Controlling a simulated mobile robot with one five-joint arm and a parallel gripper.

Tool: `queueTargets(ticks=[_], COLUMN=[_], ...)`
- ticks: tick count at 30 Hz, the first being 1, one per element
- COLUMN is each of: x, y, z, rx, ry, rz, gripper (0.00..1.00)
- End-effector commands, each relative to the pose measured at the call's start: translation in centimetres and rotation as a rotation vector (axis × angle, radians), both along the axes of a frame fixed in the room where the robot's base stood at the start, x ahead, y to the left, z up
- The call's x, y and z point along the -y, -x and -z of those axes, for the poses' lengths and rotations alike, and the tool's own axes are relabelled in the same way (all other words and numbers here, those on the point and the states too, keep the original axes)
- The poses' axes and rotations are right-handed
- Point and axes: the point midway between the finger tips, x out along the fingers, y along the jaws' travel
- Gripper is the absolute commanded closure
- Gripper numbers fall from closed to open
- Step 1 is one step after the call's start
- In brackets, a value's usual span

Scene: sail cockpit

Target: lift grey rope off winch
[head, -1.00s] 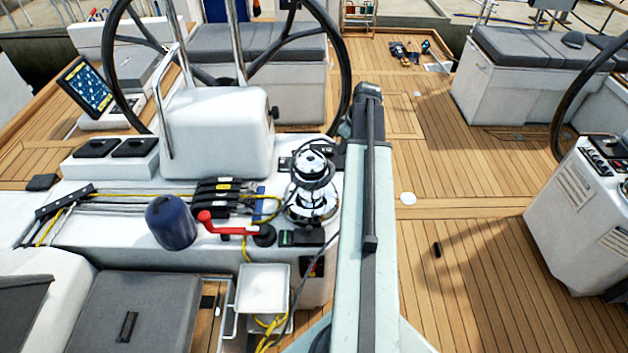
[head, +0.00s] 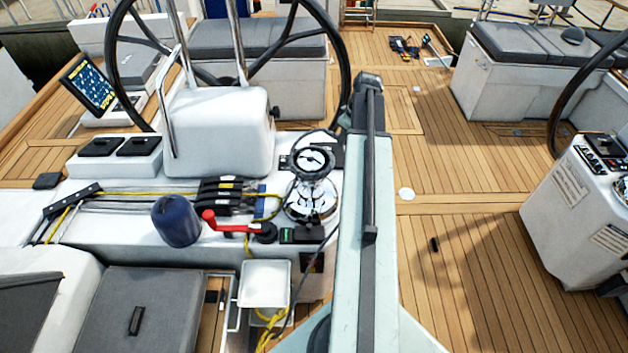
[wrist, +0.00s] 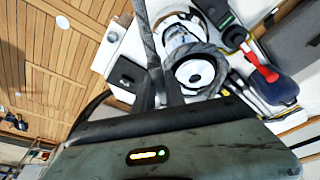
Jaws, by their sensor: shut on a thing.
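The chrome winch (head: 309,197) stands on the white console, left of my arm in the head view. The grey rope (head: 318,134) now forms a loop around the top of the winch, and its tail runs down over the console's front edge. In the wrist view, my gripper (wrist: 160,84) is shut on the grey rope (wrist: 148,38), close beside the winch (wrist: 193,72). The rope there still curves around the winch top, and I cannot tell whether it is clear of the drum. My fingers are hidden behind my arm in the head view.
A red-handled lever (head: 226,226), black rope clutches (head: 226,194) and a dark blue cylinder (head: 175,221) stand left of the winch. A steering wheel (head: 342,75) rises behind. A white bin (head: 264,284) hangs below. The wooden deck to the right is mostly open.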

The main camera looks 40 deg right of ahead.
Motion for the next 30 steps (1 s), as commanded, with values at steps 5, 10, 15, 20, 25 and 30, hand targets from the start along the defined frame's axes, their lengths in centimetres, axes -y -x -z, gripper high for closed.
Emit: queueTargets(ticks=[5, 10, 15, 20, 25, 30], x=[0.0, 0.0, 0.0, 0.0, 0.0, 0.0], y=[0.0, 0.0, 0.0, 0.0, 0.0, 0.0], z=[-2.8, -3.6, -3.4, -4.1, -6.2, -7.8], rx=[0.0, 0.0, 0.0, 0.0, 0.0, 0.0], ry=[0.0, 0.0, 0.0, 0.0, 0.0, 0.0], rz=[0.0, 0.0, 0.0, 0.0, 0.0, 0.0], gripper=[1.0, 1.0, 1.0, 1.0, 1.0, 1.0])
